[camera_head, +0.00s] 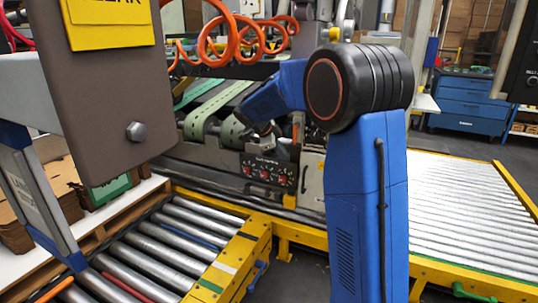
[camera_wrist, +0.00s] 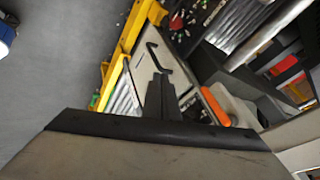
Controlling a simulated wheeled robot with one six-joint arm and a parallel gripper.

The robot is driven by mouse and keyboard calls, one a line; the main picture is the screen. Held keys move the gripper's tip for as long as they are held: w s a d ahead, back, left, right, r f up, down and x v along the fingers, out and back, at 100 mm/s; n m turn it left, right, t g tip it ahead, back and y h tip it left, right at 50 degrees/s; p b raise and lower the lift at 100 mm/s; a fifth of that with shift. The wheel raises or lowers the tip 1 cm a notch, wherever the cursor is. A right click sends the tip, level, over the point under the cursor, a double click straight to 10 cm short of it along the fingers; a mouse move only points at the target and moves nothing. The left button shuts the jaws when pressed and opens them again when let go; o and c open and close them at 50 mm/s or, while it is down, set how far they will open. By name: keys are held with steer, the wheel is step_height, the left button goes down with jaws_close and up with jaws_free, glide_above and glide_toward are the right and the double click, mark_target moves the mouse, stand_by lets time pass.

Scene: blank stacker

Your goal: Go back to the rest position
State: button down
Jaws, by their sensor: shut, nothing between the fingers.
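My gripper (camera_wrist: 160,92) shows in the wrist view as dark fingers close together, shut with nothing between them. Beyond it are a black bent handle or bar, a pale panel and yellow frame parts. In the head view my blue arm rises in the middle, bends at a black joint and reaches left over the machine. The fingers cannot be made out clearly there. No object is held.
A roller conveyor (camera_head: 165,245) with a yellow frame lies at front left, another (camera_head: 470,205) at right. A control panel (camera_head: 268,171) with red knobs sits behind my arm. Orange coiled hoses (camera_head: 225,38) hang above. A brown panel (camera_head: 115,95) stands close at left. Grey floor is open.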

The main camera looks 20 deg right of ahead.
steer(key=s+a+r+n+y, duration=0.15)
steer(key=s+n, duration=0.25)
steer(key=s, duration=0.4)
steer(key=s+a+r+n+t+y, duration=0.1)
steer(key=s+a+n, duration=0.2)
steer(key=s, duration=0.4)
steer(key=s+a+r+n+y, duration=0.15)
steer(key=s+n, duration=0.25)
steer(key=s, duration=0.4)
steer(key=s+a+f+n+y, duration=0.1)
steer(key=s+a+f+n, duration=0.1)
steer(key=s, duration=0.5)
steer(key=s+a+f+n+t+y, duration=0.1)
steer(key=s+a+f+n, duration=0.1)
steer(key=s+a+n, duration=0.2)
steer(key=s+a+f+n+y, duration=0.1)
steer(key=s+a+f+n, duration=0.1)
steer(key=s+n, duration=0.4)
steer(key=s+f, duration=0.1)
steer(key=s, duration=0.4)
steer(key=shift+a+n+t, duration=0.4)
steer(key=shift+s, duration=0.1)
